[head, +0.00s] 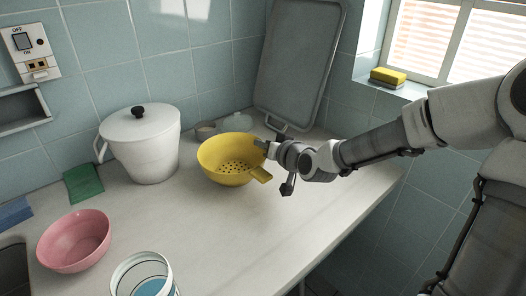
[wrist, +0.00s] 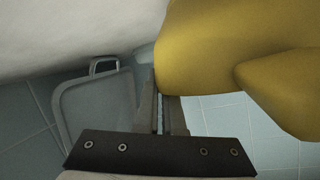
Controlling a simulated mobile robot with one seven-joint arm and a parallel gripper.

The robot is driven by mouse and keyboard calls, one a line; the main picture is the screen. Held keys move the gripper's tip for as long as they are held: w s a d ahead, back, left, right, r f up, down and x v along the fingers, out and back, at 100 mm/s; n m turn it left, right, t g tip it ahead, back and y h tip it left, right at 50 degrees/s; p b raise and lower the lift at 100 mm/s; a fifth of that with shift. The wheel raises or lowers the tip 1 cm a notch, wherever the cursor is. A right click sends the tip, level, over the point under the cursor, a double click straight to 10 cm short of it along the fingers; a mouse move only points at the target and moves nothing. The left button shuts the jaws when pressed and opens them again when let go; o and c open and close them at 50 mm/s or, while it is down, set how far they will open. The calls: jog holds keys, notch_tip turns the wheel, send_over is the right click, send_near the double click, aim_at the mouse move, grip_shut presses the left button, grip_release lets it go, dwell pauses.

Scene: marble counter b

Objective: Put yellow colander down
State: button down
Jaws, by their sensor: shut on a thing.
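The yellow colander (head: 225,160) is upright at the middle of the counter in the head view, with its holes showing inside and a handle pointing to the lower right. My gripper (head: 264,146) is at its right rim, shut on it. In the wrist view the colander (wrist: 215,55) fills the upper right, and its wall meets the fingers of my gripper (wrist: 160,108). I cannot tell whether the colander's base touches the counter (head: 200,225).
A white lidded pot (head: 142,150) stands left of the colander. A pink bowl (head: 74,241) and a striped container (head: 143,276) are at the front left. The counter in front of the colander is clear.

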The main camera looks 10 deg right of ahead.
jog(key=shift+f, duration=0.3)
jog(key=c, duration=1)
grip_release()
